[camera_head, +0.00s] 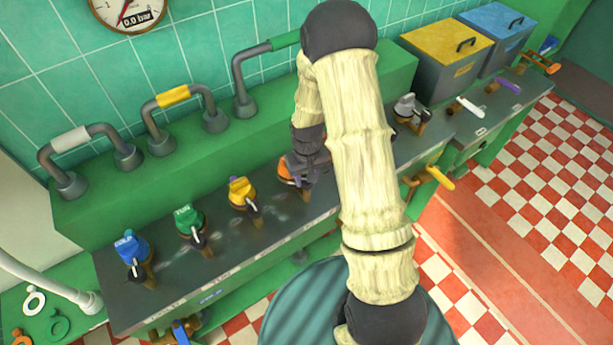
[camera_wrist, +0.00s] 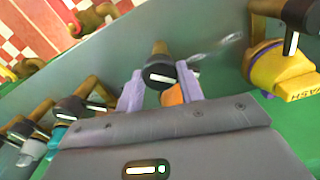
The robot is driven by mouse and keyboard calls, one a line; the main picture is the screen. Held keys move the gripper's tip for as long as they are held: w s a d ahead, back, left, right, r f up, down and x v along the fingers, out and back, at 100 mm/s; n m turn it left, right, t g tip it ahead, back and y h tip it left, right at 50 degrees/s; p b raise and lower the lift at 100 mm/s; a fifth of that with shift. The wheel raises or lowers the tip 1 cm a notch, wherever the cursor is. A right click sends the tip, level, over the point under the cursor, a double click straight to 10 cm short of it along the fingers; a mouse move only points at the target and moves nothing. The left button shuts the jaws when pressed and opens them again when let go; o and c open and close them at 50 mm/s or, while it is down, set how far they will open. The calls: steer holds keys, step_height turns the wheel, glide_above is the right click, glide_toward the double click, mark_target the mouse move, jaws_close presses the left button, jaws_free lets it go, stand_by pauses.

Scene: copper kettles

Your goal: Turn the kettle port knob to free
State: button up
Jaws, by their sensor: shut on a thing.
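My gripper (camera_head: 300,170) reaches down to an orange knob (camera_head: 285,171) on the dark panel, partly hidden by my arm in the head view. In the wrist view its two pale purple fingers (camera_wrist: 160,84) stand on both sides of the orange knob (camera_wrist: 172,97), shut on it. A black cap with a white mark (camera_wrist: 159,74) shows between and beyond the fingertips. No label can be read on the orange knob, so I cannot tell whether it is the kettle port knob.
Yellow (camera_head: 241,190), green (camera_head: 188,218) and blue (camera_head: 131,246) knobs stand in a row to the left. A grey knob (camera_head: 406,104) stands to the right. Teal (camera_wrist: 53,138) and yellow (camera_wrist: 278,72) knobs flank my gripper in the wrist view. Curved pipes (camera_head: 78,133) rise behind.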

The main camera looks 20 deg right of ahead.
steer(key=o, duration=1)
step_height(320, 180, up, 18)
steer(key=b, duration=0.2)
steer(key=shift+f, duration=0.25)
steer(key=s+m+t, duration=0.1)
steer(key=s+t, duration=0.1)
steer(key=s, duration=1.2)
steer(key=shift+t, duration=0.3)
steer(key=shift+r, duration=0.1)
